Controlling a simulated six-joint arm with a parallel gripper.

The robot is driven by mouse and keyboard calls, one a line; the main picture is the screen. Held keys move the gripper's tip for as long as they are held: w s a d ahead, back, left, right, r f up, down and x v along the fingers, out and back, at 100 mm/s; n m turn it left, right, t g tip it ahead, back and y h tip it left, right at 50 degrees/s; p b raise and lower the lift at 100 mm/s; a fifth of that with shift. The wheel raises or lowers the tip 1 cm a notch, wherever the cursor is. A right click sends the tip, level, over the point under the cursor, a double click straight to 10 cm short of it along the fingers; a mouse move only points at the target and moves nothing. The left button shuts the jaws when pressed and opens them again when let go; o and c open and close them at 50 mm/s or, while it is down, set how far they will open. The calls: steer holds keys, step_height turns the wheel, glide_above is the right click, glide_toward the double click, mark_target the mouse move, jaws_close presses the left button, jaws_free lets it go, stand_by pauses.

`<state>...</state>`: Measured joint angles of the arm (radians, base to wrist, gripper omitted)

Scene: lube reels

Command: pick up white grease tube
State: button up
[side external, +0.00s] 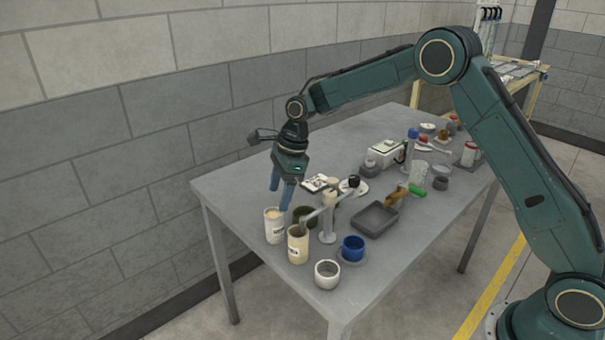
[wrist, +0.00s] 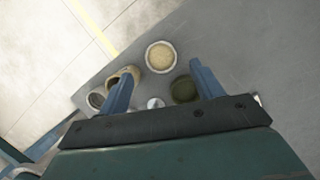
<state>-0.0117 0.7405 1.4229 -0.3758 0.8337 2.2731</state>
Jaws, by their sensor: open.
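A slim, pale upright thing (side external: 328,232) that looks like the white grease tube stands among the cans at the table's near end. Part of it is hidden by a grey spoon-like handle. Its small white round top (wrist: 155,103) seems to show between my fingers in the wrist view. My gripper (side external: 280,196) is open and empty, with its blue fingers pointing down above the cans. It is up and to the left of the tube in the side view. In the wrist view my gripper (wrist: 163,68) has its fingers apart over the group of containers.
A cream-filled can (side external: 274,226), a yellowish can (side external: 298,246), a dark green pot (side external: 304,216), a white pot (side external: 327,274) and a blue cup (side external: 353,248) crowd round the tube. A grey tray (side external: 375,219) lies to the right. The table's left side is bare.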

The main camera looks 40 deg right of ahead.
mark_target(268, 237)
steer(key=shift+x, duration=1.85)
steer(key=shift+x, duration=2.6)
steer(key=shift+d, duration=0.1)
steer(key=c, duration=1.1)
steer(key=shift+c, duration=0.2)
step_height(268, 237, up, 10)
